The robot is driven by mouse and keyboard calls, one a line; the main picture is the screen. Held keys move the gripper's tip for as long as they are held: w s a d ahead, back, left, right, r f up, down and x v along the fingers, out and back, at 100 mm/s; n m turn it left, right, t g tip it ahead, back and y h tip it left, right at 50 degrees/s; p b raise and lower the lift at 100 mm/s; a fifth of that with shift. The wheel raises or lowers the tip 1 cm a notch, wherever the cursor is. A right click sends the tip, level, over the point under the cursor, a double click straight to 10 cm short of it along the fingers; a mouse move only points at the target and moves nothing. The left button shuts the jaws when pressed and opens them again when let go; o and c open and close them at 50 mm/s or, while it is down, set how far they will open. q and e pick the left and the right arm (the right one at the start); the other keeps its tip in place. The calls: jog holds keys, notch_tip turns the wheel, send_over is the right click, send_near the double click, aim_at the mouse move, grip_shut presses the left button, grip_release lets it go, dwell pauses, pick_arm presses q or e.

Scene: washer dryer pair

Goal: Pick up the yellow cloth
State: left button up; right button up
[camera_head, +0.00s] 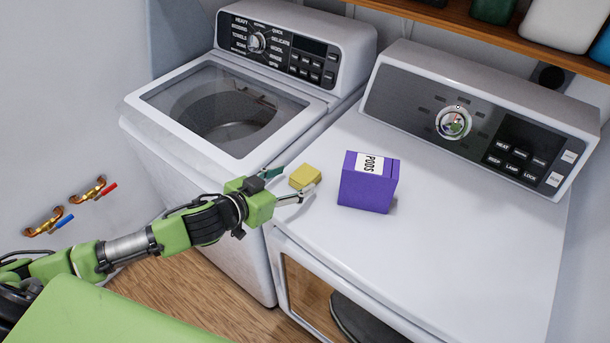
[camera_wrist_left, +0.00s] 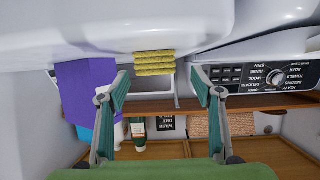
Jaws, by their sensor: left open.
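The yellow cloth (camera_head: 304,177) is a small folded block on the left front part of the dryer top (camera_head: 440,230). My left gripper (camera_head: 291,184) is open and comes in from the left, with its fingers at the near side of the cloth. In the left wrist view the cloth (camera_wrist_left: 155,63) shows as stacked yellow layers ahead of the gap between the two spread fingers (camera_wrist_left: 160,87). Nothing is held between the fingers. Whether a finger touches the cloth I cannot tell. My right gripper is not in view.
A purple pods box (camera_head: 368,181) stands just right of the cloth. The washer (camera_head: 240,100) with a clear lid is at the left, its control panel behind. A wooden shelf (camera_head: 480,27) with bottles hangs at the back. The dryer top is clear at the right.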

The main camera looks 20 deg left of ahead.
aim_at(300, 178)
pick_arm(q)
jog(key=shift+w+d, duration=0.15)
jog(key=shift+w, duration=0.1)
jog(key=p+x, duration=0.1)
jog(key=x, duration=0.3)
jog(key=shift+s+d+p, duration=0.1)
jog(key=shift+d+p, duration=0.1)
jog(key=shift+p, duration=0.2)
jog(key=shift+w+d+f, duration=0.15)
jog(key=shift+w+f, duration=0.05)
jog(key=shift+w, duration=0.1)
jog(key=c, duration=1.2)
